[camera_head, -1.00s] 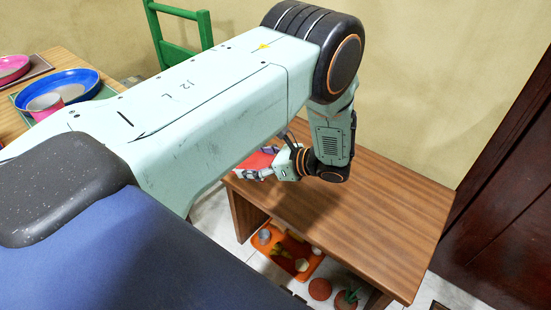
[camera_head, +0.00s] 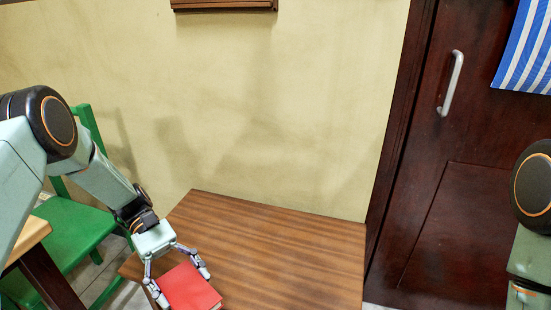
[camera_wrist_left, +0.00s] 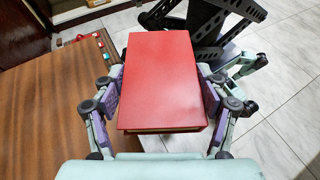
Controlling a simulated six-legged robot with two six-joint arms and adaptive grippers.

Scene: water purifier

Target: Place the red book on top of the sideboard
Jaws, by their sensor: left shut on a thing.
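The red book (camera_head: 189,288) is between the fingers of my left gripper (camera_head: 178,280), over the near left part of the sideboard's wooden top (camera_head: 275,245). In the left wrist view the book (camera_wrist_left: 163,80) fills the space between the two purple-padded fingers, which press on its sides. There the book overlaps the edge of the wooden top (camera_wrist_left: 50,110), with tiled floor on its other side. I cannot tell whether the book touches the top. Part of my right arm shows at the right edge of the head view; its gripper is out of view.
A green chair (camera_head: 75,235) stands left of the sideboard, beside a table corner (camera_head: 25,235). A wall is behind. A dark wooden door (camera_head: 455,200) with a metal handle is at the right. The middle and right of the sideboard top are clear.

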